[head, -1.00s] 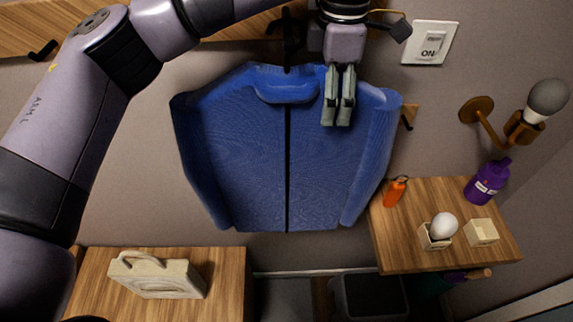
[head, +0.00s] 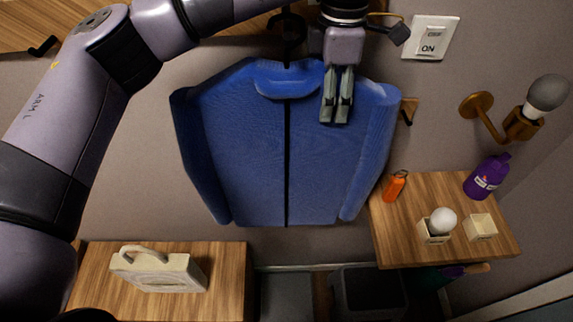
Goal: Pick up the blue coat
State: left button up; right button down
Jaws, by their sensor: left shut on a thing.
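The blue coat (head: 245,150) hangs upright against the wall in the middle of the head view, with a dark line down its front. A black hanger hook (head: 288,30) shows above its collar, below the wooden rail. My left gripper (head: 336,118) reaches down over the coat's shoulder, right of the collar. Its two fingers are close together and shut on the coat's upper part. The fabric between the fingers is hidden. My right gripper is not in view.
A wooden shelf (head: 405,245) at right holds an orange bottle (head: 395,186), a purple bottle (head: 487,177) and a white bulb (head: 443,220) in a small box. A wall lamp (head: 547,93) and a light switch (head: 431,38) are at upper right. A wooden cabinet (head: 225,265) with a pale case (head: 158,270) stands lower left.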

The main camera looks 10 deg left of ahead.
pick_arm(q)
grip_shut()
jog(key=shift+r, duration=0.15)
dwell(0.4)
